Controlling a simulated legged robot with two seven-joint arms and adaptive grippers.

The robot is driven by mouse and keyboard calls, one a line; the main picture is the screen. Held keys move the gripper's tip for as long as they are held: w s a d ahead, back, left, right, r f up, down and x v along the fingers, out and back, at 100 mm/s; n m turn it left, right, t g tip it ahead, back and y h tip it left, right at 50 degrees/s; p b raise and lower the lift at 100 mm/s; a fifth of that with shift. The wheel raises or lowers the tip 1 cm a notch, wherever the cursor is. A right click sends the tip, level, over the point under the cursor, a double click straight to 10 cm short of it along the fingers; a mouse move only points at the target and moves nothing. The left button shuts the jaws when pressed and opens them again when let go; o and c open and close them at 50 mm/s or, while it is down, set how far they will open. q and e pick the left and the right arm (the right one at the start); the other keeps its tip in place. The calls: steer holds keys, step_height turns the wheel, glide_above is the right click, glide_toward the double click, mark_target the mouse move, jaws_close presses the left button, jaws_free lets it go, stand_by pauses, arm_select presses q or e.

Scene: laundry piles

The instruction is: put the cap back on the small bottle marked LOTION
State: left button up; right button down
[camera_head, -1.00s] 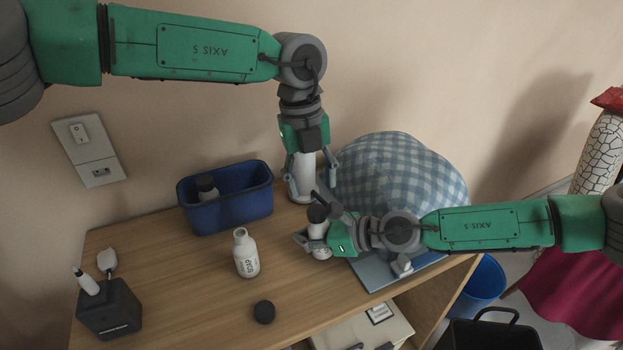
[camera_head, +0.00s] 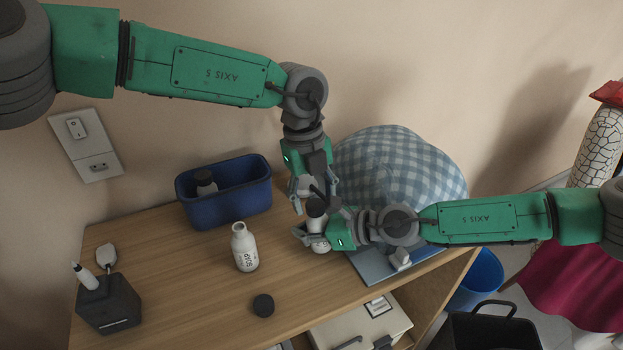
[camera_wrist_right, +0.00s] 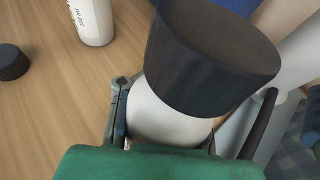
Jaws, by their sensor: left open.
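My right gripper (camera_head: 318,237) is shut on a small white bottle (camera_head: 317,228) with a dark cap (camera_head: 316,208) at its top. In the right wrist view the black cap (camera_wrist_right: 212,58) covers the top of the white bottle (camera_wrist_right: 165,122); I cannot tell if it is fully seated. The bottle's label is hidden. My left gripper (camera_head: 313,203) is open, just above and around the cap's level. A white bottle marked SOAP (camera_head: 244,250) stands uncapped on the desk. A loose black cap (camera_head: 263,305) lies in front of it.
A blue bin (camera_head: 225,205) holding a dark-capped bottle stands behind. A checked cloth bundle (camera_head: 400,165) is at the right. A dark block (camera_head: 110,303) stands at the left.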

arm_select(q)
steer(key=shift+d+f, duration=0.1)
steer(key=shift+f, duration=0.7)
arm_select(e)
steer(key=shift+s+d+f, duration=0.1)
steer(key=shift+s+f, duration=0.05)
steer(key=shift+f, duration=0.2)
arm_select(q)
jaws_close()
steer(key=m, duration=0.6)
steer(key=shift+s+m, duration=0.1)
steer(key=shift+m, duration=0.2)
steer(key=shift+o, duration=0.3)
jaws_free()
steer(key=shift+w+a+r, duration=0.1)
steer(key=shift+a+r, duration=0.05)
steer(key=shift+r, duration=1)
steer(key=shift+w+a+r, duration=0.1)
steer(key=shift+r, duration=1)
